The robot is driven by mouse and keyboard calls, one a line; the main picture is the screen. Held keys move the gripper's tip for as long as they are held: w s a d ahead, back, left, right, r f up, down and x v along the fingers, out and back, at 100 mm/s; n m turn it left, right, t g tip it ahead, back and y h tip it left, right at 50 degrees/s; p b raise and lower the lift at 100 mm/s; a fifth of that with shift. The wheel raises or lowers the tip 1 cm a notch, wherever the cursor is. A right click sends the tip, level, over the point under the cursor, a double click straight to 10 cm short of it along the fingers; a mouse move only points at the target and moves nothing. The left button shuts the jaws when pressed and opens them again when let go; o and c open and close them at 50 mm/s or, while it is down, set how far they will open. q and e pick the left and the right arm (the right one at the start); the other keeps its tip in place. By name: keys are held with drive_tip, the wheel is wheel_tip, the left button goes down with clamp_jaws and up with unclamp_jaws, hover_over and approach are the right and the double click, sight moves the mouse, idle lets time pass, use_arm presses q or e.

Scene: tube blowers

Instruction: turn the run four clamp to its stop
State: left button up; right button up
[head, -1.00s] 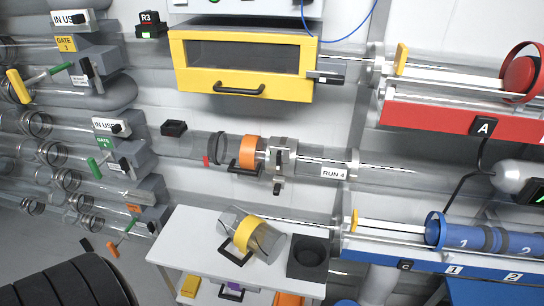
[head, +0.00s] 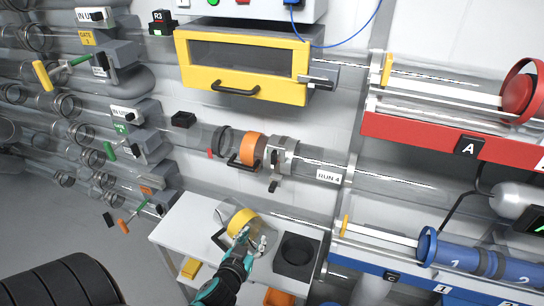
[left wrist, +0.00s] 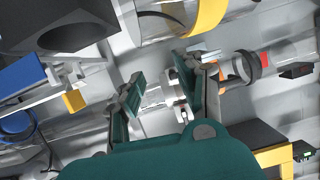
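The run four clamp (head: 283,155) is a grey metal collar on the clear tube, right of an orange ring (head: 253,148). Its dark lever (head: 274,185) hangs down below the collar. The RUN 4 label (head: 328,176) is to its right. My left gripper (head: 257,241) is below the clamp, over the white table, apart from it. In the left wrist view my left gripper (left wrist: 165,96) is open and empty; the clamp (left wrist: 182,80) shows beyond the right finger, which partly hides it. My right gripper is not in view.
A yellow-banded clear carrier (head: 240,222) lies on the white table (head: 185,215), partly behind my gripper. A black square holder (head: 297,257) stands beside it. A yellow drawer box (head: 245,65) hangs above the clamp. A blue rail (head: 385,276) is at lower right.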

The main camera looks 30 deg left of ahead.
sight(272, 160)
use_arm(q)
wheel_tip(272, 160, up, 15)
drive_tip(key=w+t, duration=0.2)
drive_tip(key=t, duration=0.2)
drive_tip(key=shift+y, duration=0.3)
drive_tip(key=p+x, duration=0.1)
drive_tip(key=x, duration=0.4)
drive_tip(key=p+x, duration=0.1)
drive_tip(key=x, duration=0.4)
drive_tip(key=a+p+x, duration=0.1)
drive_tip(key=p+x, duration=0.1)
drive_tip(key=x, duration=0.3)
drive_tip(key=shift+w+a+f, duration=0.1)
drive_tip(key=shift+w, duration=0.15)
drive_tip(key=shift+w+a, duration=0.1)
drive_tip(key=shift+w, duration=0.45)
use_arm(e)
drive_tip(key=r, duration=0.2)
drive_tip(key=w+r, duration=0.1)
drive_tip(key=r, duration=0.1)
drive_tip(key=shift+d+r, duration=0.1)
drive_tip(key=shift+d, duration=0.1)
use_arm(q)
clamp_jaws()
